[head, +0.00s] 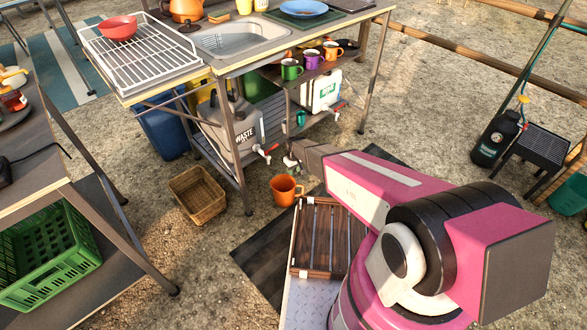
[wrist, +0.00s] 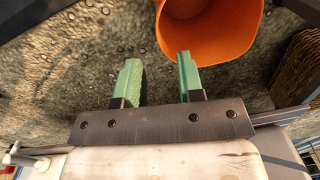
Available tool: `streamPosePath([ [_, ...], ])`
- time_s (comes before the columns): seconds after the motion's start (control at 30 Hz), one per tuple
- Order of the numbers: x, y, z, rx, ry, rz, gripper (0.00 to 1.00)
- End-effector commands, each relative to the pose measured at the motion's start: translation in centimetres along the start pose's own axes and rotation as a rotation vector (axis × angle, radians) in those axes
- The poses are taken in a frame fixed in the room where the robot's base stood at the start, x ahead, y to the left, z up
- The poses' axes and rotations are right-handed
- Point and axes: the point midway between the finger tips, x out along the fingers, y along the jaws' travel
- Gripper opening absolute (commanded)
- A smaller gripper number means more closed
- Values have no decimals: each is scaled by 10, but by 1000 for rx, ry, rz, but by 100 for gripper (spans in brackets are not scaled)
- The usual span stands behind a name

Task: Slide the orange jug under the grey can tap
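The orange jug (head: 284,190) stands upright on the ground in front of the kitchen stand, with its handle to the right. The grey can (head: 222,135), marked WASTE, lies on the stand's low shelf, and its tap (head: 266,150) with a red part points out over the front edge. My gripper (head: 290,162) is just behind the jug in the head view, its fingers small there. In the wrist view my gripper (wrist: 160,78) shows two green fingers apart with nothing between them. The jug (wrist: 210,35) is beyond the fingertips, its open mouth showing, near the right finger.
A wicker basket (head: 198,196) sits on the ground left of the jug. A white can (head: 321,92) with its own tap stands to the right of the grey can. A stand leg (head: 240,175) rises between basket and jug. A wooden slatted piece (head: 327,240) lies nearer me.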

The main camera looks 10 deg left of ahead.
Motion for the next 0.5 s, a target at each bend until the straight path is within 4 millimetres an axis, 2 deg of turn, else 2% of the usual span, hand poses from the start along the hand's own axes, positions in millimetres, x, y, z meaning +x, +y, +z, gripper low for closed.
streamPosePath([
  [0.3, 53, 0, -1, 0, -2, -1, 35],
  [0.5, 81, 0, -1, 0, -1, -1, 35],
])
